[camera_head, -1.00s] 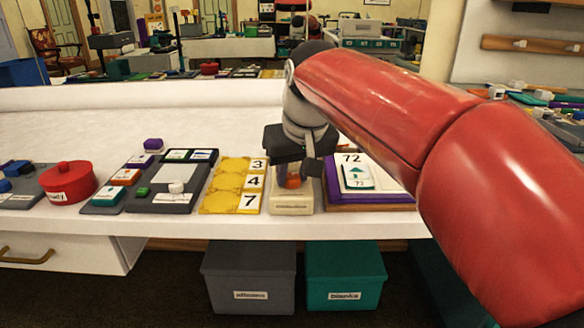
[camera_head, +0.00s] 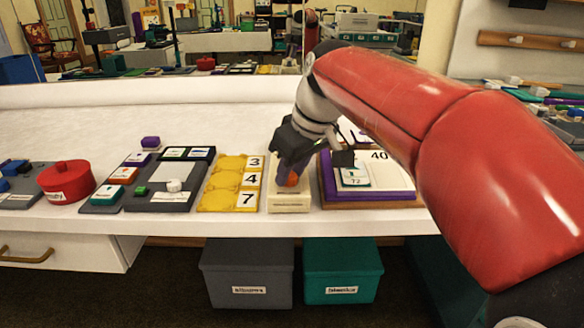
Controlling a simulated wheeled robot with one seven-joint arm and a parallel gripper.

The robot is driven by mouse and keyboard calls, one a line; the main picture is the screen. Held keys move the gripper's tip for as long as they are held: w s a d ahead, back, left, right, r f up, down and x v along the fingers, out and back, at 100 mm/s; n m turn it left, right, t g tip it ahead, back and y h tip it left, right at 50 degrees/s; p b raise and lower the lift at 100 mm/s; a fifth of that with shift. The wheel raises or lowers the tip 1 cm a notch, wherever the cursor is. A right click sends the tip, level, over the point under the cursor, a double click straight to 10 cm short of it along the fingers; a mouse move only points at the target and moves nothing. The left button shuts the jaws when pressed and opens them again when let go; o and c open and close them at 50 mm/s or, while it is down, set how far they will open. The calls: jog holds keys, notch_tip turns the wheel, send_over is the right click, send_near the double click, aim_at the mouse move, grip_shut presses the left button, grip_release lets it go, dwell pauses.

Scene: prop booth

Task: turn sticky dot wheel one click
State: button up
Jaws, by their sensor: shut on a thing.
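The sticky dot wheel shows as a small orange piece (camera_head: 292,179) on a cream base (camera_head: 290,203) near the table's front edge. My gripper (camera_head: 291,172) reaches down over the base and is shut on the orange wheel. The gripper is tilted, its wrist leaning up to the right. The dark jaws hide most of the wheel, so its exact position and any marks on it cannot be seen.
Left of the base is a yellow tray (camera_head: 222,190) with number tiles. Right of it is a purple board (camera_head: 328,181) with cards. A grey tray (camera_head: 135,203) and a red lidded pot (camera_head: 67,183) stand further left. The table behind is clear.

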jog(key=o, duration=1)
jog(key=v, duration=0.8)
jog(key=shift+f, duration=0.1)
jog(key=s+d+f+m+h, duration=0.1)
jog(key=s+d+f+m, duration=0.2)
jog(key=s+f, duration=0.3)
jog(key=s+d+f+m+t+h, duration=0.1)
jog(key=s+d+f+m, duration=0.1)
jog(key=s+d+f, duration=0.2)
jog(key=s+d+f+m+t+h, duration=0.1)
jog(key=s+d+f+m, duration=0.2)
jog(key=s+f, duration=0.4)
jog(key=shift+s+d+f+m, duration=0.15)
jog(key=shift+s+d+f, duration=0.1)
jog(key=shift+f, duration=0.45)
jog(key=shift+s+d+f+m, duration=0.15)
jog(key=shift+d+f, duration=0.15)
jog(key=shift+f, duration=0.4)
